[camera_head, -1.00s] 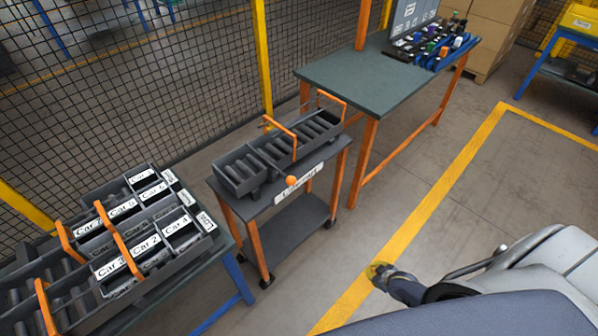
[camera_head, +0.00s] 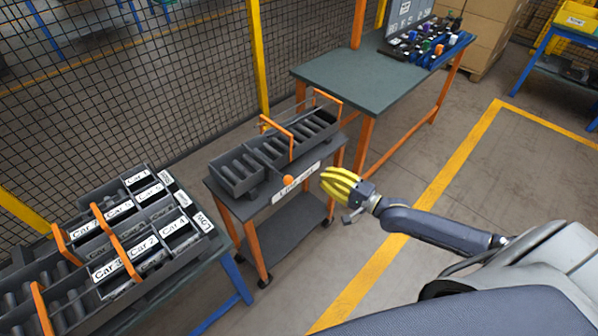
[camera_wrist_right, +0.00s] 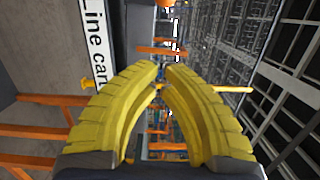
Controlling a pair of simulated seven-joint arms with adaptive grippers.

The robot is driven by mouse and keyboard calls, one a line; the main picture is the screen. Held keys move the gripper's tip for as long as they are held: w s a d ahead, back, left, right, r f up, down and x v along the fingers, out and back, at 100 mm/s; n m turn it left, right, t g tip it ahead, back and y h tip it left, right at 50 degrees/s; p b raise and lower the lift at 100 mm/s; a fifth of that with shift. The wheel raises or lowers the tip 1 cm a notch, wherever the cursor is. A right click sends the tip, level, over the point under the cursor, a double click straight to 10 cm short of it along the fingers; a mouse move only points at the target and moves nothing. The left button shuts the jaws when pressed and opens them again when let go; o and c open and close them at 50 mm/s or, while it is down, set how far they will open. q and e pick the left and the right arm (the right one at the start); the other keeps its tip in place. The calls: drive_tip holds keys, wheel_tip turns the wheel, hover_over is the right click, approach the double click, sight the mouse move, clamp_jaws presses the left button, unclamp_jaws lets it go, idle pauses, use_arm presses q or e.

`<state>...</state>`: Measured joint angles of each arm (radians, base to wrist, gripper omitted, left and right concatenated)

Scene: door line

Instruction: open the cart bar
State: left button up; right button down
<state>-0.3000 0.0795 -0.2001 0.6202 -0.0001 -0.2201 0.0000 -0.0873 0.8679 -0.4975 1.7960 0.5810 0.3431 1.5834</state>
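The grey cart (camera_head: 262,205) stands in the middle of the head view, with a "Line cart" label (camera_head: 297,184) on its front edge. A dark tray (camera_head: 240,172) on it has slots and two orange hoop bars, a near one (camera_head: 278,128) and a far one (camera_head: 328,97). A small orange knob (camera_head: 288,180) sits at the front edge. My right gripper (camera_head: 327,181), with yellow fingers, is in front of the cart's right end, apart from the knob and the bars. In the right wrist view its fingertips (camera_wrist_right: 162,72) nearly meet, with nothing held. My left gripper is not in view.
A table with car-labelled bins (camera_head: 135,235) stands at the left. A green-topped table (camera_head: 375,78) with a rack of small parts (camera_head: 430,45) stands behind the cart. A mesh fence (camera_head: 130,90) runs behind.

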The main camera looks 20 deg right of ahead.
drive_tip(key=x, duration=1)
drive_tip(key=shift+s+a+r, duration=0.1)
drive_tip(key=shift+s+a, duration=1.2)
drive_tip(key=shift+s, duration=0.25)
